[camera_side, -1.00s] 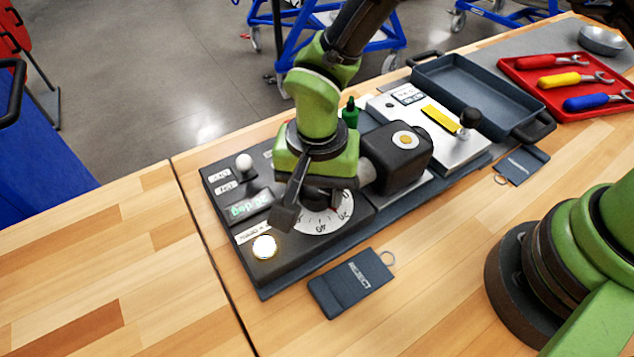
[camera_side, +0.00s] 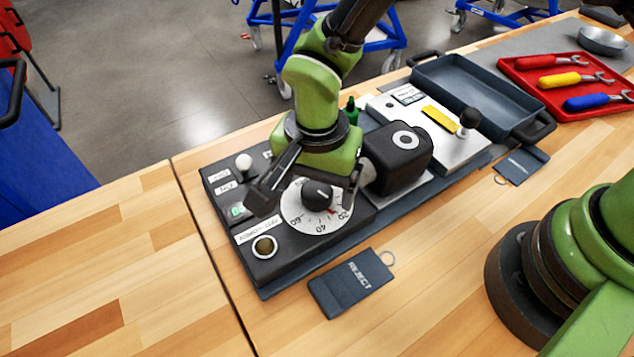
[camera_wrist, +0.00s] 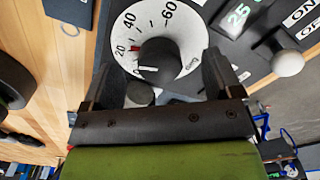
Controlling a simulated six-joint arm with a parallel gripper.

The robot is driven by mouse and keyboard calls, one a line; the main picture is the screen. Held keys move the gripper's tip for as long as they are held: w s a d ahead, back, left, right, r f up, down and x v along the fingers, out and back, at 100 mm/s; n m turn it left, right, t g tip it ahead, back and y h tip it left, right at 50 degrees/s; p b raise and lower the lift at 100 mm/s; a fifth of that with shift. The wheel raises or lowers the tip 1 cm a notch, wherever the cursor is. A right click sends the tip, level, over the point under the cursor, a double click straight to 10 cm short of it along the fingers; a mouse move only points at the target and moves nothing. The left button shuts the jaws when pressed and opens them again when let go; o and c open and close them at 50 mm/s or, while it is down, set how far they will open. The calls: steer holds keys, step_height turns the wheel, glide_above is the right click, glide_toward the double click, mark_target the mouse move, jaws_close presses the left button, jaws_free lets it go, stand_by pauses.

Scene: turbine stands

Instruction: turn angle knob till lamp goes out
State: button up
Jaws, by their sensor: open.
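The black angle knob (camera_side: 317,193) stands in the middle of a white numbered dial (camera_side: 320,222) on the dark panel. In the wrist view the knob (camera_wrist: 159,60) lies between my fingers, with a red mark near 20 on the dial (camera_wrist: 190,32). My gripper (camera_side: 306,198) is open, its fingers on either side of the knob with gaps. The round lamp (camera_side: 264,247) at the panel's front left corner looks dark. The green display (camera_wrist: 238,14) reads about 25 in the wrist view; my finger partly hides it in the side view.
A white-knobbed switch (camera_side: 244,162) stands behind the display. A black box (camera_side: 398,170) sits right of my gripper, near a lever (camera_side: 469,119). A REJECT tag (camera_side: 351,284) lies in front. An empty tray (camera_side: 480,88) and red tool tray (camera_side: 560,76) are behind right.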

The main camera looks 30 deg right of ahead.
mark_target(316, 190)
steer(key=shift+r, duration=1.9)
